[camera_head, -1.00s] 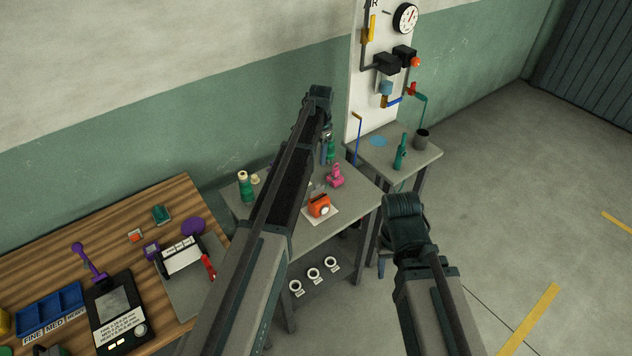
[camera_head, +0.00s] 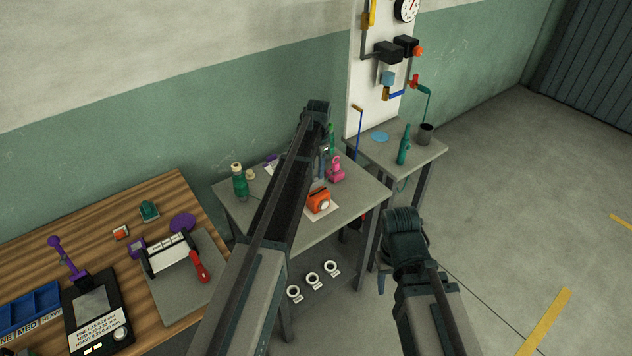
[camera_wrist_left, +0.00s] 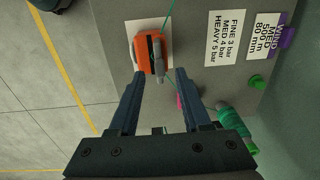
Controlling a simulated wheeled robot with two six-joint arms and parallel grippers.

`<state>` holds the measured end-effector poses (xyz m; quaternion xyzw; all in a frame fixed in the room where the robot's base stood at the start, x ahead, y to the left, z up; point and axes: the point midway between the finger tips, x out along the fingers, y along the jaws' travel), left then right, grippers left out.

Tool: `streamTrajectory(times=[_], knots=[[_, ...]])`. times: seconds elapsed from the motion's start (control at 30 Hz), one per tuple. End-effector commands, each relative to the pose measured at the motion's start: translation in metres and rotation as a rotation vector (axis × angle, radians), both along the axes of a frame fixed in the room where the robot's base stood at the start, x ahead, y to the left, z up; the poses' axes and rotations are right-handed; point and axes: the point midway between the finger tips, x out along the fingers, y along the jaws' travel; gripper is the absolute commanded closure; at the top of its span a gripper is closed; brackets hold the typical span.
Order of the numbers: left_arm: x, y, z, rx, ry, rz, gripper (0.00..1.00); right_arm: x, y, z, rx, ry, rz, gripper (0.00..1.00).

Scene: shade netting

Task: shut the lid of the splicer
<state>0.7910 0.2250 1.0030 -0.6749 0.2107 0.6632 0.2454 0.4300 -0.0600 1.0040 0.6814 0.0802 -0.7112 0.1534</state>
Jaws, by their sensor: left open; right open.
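The splicer appears to be the orange device (camera_head: 318,201) on a white sheet on the grey table. In the left wrist view the orange device (camera_wrist_left: 148,54) has a grey part along its right side. I cannot tell clearly how its lid stands. My left gripper (camera_wrist_left: 159,74) is open and empty. It points down over the table, and the orange device lies just beyond its fingertips, apart from them. In the head view my left arm hides part of the table. My right gripper (camera_head: 404,238) hangs over the floor right of the table, its fingers mostly hidden.
A wooden bench (camera_head: 120,255) with tools is at left. Floor at right is clear.

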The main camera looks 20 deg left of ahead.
Motion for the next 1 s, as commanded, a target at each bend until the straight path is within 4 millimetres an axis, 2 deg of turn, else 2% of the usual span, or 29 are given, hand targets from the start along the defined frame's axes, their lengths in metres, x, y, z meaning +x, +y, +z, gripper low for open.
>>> streamTrajectory(times=[0.03,0.13,0.5,0.57,0.77,0.8,1.0], knots=[[0.000,0.000,-0.013,0.000,0.000,0.000,0.52,0.000,0.000,-0.013,0.000,0.000,0.000,0.50],[0.001,0.001,-0.021,0.000,0.000,0.000,0.52,0.000,0.000,-0.021,0.000,0.000,-0.001,0.50],[0.001,0.001,-0.023,0.000,0.000,0.000,0.52,0.000,0.000,-0.023,0.000,0.000,-0.001,0.50],[0.001,0.001,-0.023,0.000,0.000,0.000,0.61,0.000,0.000,-0.023,0.000,0.000,-0.001,0.50],[0.001,0.001,-0.023,0.000,0.000,0.000,0.97,0.000,0.000,-0.023,0.000,0.000,-0.001,0.50],[0.001,0.001,-0.023,0.000,0.000,0.000,1.00,0.000,0.000,-0.023,0.000,0.000,-0.001,0.50],[0.001,0.001,-0.023,0.000,0.000,0.000,1.00,0.000,0.000,-0.023,0.000,0.000,-0.001,0.50]])
